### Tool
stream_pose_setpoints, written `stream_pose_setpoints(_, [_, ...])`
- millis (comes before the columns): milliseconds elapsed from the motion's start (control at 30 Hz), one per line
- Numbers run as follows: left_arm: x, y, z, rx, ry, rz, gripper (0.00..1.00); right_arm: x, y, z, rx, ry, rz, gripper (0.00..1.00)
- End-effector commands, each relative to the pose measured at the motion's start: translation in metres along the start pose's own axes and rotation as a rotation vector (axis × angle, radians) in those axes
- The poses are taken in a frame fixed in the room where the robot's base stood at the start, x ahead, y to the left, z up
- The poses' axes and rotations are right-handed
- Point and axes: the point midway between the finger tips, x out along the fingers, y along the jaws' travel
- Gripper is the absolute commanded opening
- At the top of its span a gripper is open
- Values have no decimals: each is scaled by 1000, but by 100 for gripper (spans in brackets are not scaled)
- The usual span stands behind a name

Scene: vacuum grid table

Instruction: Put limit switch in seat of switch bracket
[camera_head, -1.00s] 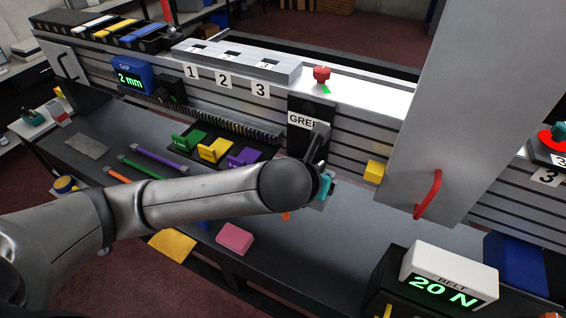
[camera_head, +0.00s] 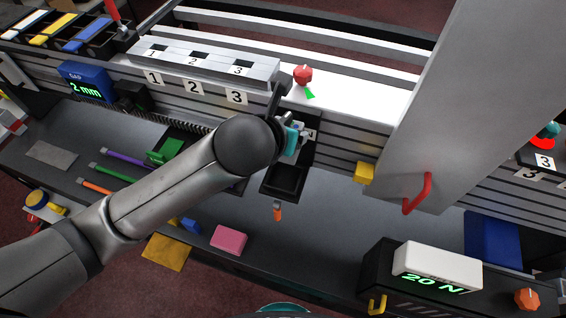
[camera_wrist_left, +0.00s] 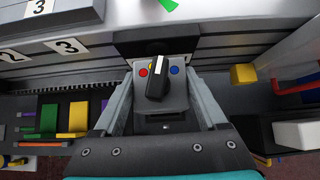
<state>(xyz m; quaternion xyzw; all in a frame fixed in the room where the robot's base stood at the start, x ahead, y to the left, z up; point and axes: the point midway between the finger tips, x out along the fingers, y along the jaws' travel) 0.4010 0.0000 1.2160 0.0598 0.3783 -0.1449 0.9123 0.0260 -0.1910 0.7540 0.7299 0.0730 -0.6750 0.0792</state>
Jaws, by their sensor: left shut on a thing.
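My left gripper (camera_head: 298,145) is in front of the dark panel on the slatted wall, above a black tray (camera_head: 286,182). In the left wrist view its two fingers (camera_wrist_left: 161,95) flank a grey block (camera_wrist_left: 178,100) and are shut on it. The block has a black knob with a white mark, plus red, yellow and blue dots. I cannot tell for certain that this block is the limit switch. A green upright piece (camera_head: 164,152) stands on a dark base; yellow (camera_wrist_left: 78,118) and purple (camera_wrist_left: 104,104) ones stand beside it in the wrist view. No switch bracket is clearly identifiable.
A red knob (camera_head: 303,75) sits on the wall's top, right of the numbered block (camera_head: 200,62). A yellow block (camera_head: 364,173) and a grey cabinet with a red handle (camera_head: 418,194) stand right of my gripper. A pink block (camera_head: 229,240) lies on the table.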

Motion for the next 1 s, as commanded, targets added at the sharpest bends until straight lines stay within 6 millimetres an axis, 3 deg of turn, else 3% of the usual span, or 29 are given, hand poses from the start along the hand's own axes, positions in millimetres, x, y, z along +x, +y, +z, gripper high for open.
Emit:
stream_pose_setpoints(133, [29, 0, -31, 0, 6, 1, 3, 0, 1, -2, 0, 2, 1, 100])
stream_pose_setpoints(300, [51, 0, -51, 0, 0, 1, 3, 0, 1, -6, 0, 10, 1, 100])
stream_pose_setpoints(700, [80, 0, -80, -1, -1, 0, 3, -2, 1, -9, 0, 16, 1, 100])
stream_pose_setpoints(1000, [84, 0, -83, 0, -5, 0, 3, -2, -1, -10, 0, 17, -1, 100])
